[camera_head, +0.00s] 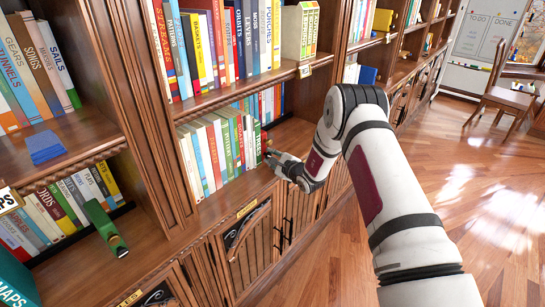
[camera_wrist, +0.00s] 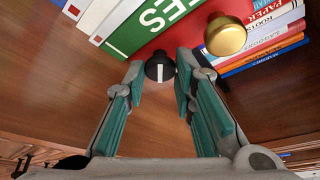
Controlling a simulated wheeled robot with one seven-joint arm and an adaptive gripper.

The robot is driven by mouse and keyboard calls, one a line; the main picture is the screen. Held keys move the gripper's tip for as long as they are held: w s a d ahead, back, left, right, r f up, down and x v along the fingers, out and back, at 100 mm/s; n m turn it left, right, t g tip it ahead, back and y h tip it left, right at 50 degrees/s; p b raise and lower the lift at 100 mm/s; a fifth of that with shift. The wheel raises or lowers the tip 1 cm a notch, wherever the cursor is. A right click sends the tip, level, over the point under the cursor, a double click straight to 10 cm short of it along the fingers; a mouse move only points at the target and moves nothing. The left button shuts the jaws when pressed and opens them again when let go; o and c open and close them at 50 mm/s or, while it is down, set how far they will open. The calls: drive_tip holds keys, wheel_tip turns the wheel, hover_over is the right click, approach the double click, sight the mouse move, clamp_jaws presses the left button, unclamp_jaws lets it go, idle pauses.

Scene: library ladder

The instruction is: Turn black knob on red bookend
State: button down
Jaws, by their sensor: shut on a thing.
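In the wrist view, the black knob (camera_wrist: 160,67) with a white line on its face sits between my gripper's (camera_wrist: 161,72) two teal-padded fingertips. My gripper is shut on the knob. The white line stands nearly upright in the picture. The red bookend (camera_wrist: 190,34) shows behind the knob, beside a green book. A round gold knob (camera_wrist: 225,36) sits to the right of the black one. In the head view, my gripper (camera_head: 270,156) reaches into the middle shelf at the right end of a book row; the knob is too small to make out there.
Upright books (camera_head: 215,150) fill the shelf left of my gripper. More books (camera_wrist: 265,35) lie stacked at the right in the wrist view. Shelf boards and uprights enclose my gripper closely. A green object (camera_head: 104,228) lies on the lower left shelf.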

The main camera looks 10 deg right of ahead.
drive_tip(key=shift+f+n+t, duration=0.2)
drive_tip(key=shift+n+t, duration=0.4)
drive_tip(key=shift+n, duration=0.5)
drive_tip(key=shift+n+t+h, duration=0.3)
drive_tip(key=shift+n+t, duration=0.4)
drive_tip(key=shift+n, duration=0.8)
drive_tip(key=c, duration=1.3)
unclamp_jaws()
drive_tip(key=shift+c, duration=0.2)
drive_tip(key=shift+s, duration=0.1)
drive_tip(key=shift+f, duration=0.15)
